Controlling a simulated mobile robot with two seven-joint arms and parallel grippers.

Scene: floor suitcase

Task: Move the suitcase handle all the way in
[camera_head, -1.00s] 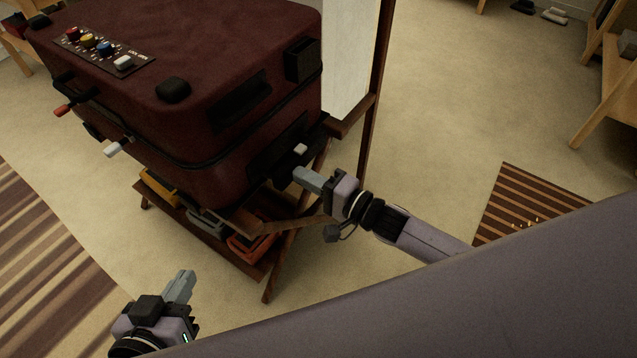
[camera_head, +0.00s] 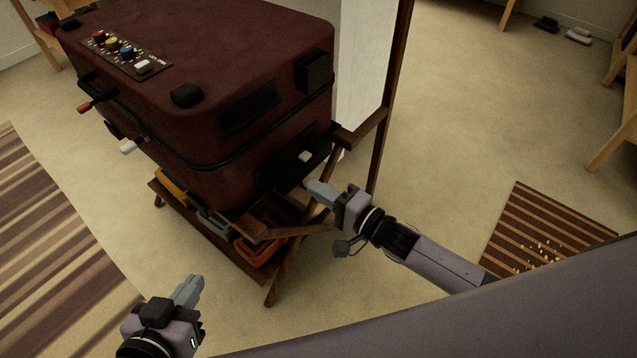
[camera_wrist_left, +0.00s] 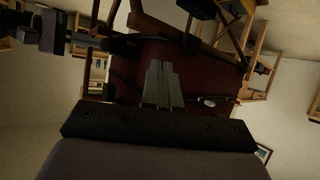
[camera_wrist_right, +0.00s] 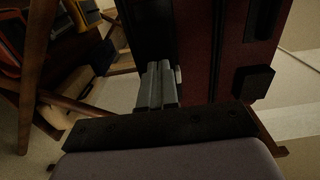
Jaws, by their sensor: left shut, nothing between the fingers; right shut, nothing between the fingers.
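The dark red suitcase (camera_head: 215,45) lies flat on a wooden stand. Its near right side has a black panel (camera_head: 285,172) with a small white button (camera_head: 305,156); I cannot tell how far the handle sticks out. My right gripper (camera_head: 310,186) is shut and empty, its tips just below and beside that panel. In the right wrist view, the shut fingers (camera_wrist_right: 158,68) point at the black panel (camera_wrist_right: 152,28); contact is unclear. My left gripper (camera_head: 197,282) is shut and empty, low in front of the suitcase. The suitcase (camera_wrist_left: 190,65) also shows in the left wrist view.
The suitcase's long side has a red-tipped lever (camera_head: 86,107) and a white-tipped lever (camera_head: 130,146); knobs (camera_head: 112,44) sit on top. The stand's lower shelf (camera_head: 235,258) holds several coloured items. A wooden post (camera_head: 385,110) rises close behind my right gripper. Open carpet (camera_head: 450,120) lies right.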

